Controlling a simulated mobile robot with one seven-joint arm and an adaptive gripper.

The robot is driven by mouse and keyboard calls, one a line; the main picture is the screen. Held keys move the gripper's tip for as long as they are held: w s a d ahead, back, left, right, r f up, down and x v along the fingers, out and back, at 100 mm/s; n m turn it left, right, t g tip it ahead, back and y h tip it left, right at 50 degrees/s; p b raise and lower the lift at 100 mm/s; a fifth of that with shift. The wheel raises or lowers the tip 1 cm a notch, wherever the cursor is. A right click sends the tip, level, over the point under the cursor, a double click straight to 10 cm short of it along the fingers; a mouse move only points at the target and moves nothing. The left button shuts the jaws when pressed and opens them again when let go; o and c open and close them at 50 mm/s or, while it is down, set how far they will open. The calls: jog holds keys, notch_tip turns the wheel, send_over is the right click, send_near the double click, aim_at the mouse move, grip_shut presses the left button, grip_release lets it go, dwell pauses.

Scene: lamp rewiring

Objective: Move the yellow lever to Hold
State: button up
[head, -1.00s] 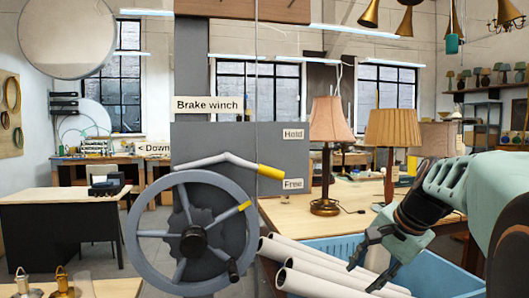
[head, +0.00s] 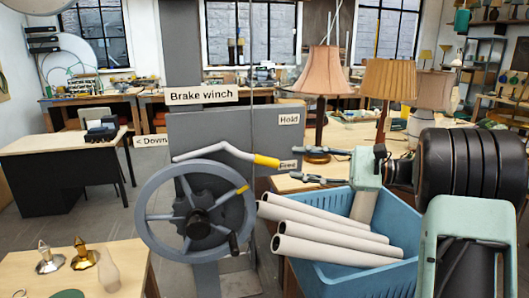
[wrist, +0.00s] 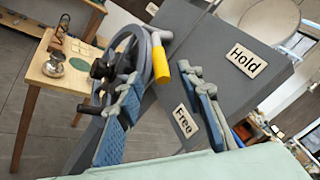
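The lever is a grey bent bar on the winch, and its yellow end (head: 266,161) points right and slightly down, near the Free label (head: 287,166). The Hold label (head: 289,119) is higher on the grey panel. My gripper (head: 286,164) is open and empty, reaching from the right with its fingertips close to the yellow end. The Hold label (wrist: 246,61) and Free label (wrist: 184,121) also show there.
The spoked handwheel (head: 196,215) stands just below the lever. A blue crate (head: 385,272) with several pale tubes (head: 320,238) is below my gripper. Lamps (head: 324,75) stand on the table behind. A small table (head: 125,268) with lamp parts is at lower left.

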aim_at(270, 161)
jog(key=a, duration=0.3)
jog(key=w+a+p, duration=0.1)
jog(key=a, duration=0.6)
jog(key=shift+w+p, duration=0.4)
jog(key=shift+d, duration=0.1)
grip_shut()
